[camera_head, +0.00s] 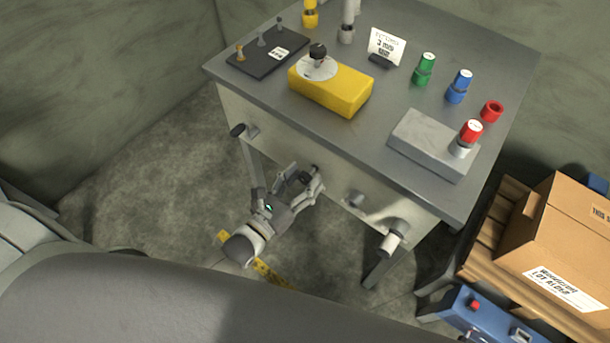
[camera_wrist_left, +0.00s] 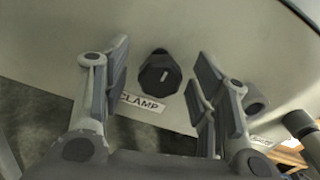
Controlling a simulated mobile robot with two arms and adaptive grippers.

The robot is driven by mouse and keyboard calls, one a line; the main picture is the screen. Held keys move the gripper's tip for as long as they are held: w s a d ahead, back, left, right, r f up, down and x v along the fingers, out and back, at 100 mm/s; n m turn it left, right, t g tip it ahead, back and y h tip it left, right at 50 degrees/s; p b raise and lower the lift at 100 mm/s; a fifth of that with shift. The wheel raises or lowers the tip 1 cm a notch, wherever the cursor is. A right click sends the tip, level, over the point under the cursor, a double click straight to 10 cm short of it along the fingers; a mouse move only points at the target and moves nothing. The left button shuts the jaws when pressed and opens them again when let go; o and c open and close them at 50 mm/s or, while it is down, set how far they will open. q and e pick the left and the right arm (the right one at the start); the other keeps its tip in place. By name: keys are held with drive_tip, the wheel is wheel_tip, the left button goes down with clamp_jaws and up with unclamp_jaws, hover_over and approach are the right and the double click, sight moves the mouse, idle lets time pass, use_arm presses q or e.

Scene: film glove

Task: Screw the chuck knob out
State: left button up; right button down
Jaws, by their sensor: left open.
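My left gripper (camera_head: 306,175) is open in front of the grey table's front panel. In the head view the gripper largely hides this knob. Another dark knob (camera_head: 238,130) sticks out at the panel's left. My right gripper is not in view.
Right of the gripper, a short grey cylinder (camera_head: 355,198) and a longer pale one (camera_head: 393,235) stick out of the panel. The tabletop (camera_head: 420,125) bears a yellow block (camera_head: 340,92), a grey block (camera_head: 425,142) and colored caps. A cardboard box (camera_head: 555,235) stands on a pallet at right.

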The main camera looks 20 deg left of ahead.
use_arm(q)
drive_tip(key=shift+w+d, duration=0.2)
drive_tip(key=shift+w, duration=0.3)
drive_tip(key=c, duration=1)
drive_tip(key=shift+n, duration=0.4)
